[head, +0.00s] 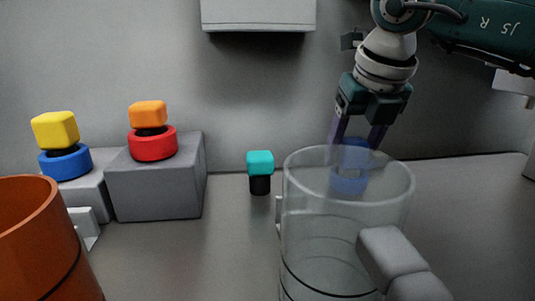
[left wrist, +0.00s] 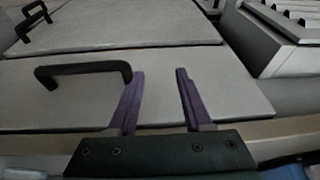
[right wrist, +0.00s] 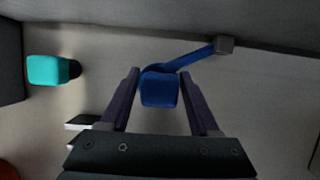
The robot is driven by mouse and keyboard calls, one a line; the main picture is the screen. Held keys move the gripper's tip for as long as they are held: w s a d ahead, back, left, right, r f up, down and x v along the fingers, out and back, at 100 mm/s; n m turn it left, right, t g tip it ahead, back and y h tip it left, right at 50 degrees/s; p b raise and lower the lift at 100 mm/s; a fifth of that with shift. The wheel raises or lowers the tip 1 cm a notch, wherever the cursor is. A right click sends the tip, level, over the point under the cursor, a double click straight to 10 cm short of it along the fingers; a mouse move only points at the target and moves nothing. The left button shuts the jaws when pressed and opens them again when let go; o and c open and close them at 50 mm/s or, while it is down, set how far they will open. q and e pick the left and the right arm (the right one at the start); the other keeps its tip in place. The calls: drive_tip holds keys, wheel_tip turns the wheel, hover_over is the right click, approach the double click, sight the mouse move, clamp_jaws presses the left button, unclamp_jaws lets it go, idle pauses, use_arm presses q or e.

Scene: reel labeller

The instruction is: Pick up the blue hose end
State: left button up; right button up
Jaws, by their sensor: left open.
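The blue hose end (right wrist: 158,88) shows in the right wrist view as a blue block between the fingers of my right gripper (right wrist: 159,76). Both fingers stand apart from it, with a small gap on each side. In the head view my right gripper (head: 357,138) points down over the blue hose end (head: 352,157), which I see through a clear jug. A blue hose (right wrist: 197,57) runs from it to a grey block on the wall side. My left gripper (left wrist: 160,75) is open and empty above a grey surface; it is outside the head view.
A clear jug (head: 300,215) with a grey handle stands in front of the hose end. A teal-topped knob (head: 260,163) is left of it. Red-orange (head: 152,143) and yellow-blue (head: 64,163) pieces sit on grey blocks. An orange cup (head: 35,240) is at the left front.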

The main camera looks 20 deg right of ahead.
clamp_jaws()
drive_tip(key=shift+r, duration=0.1)
idle(0.4)
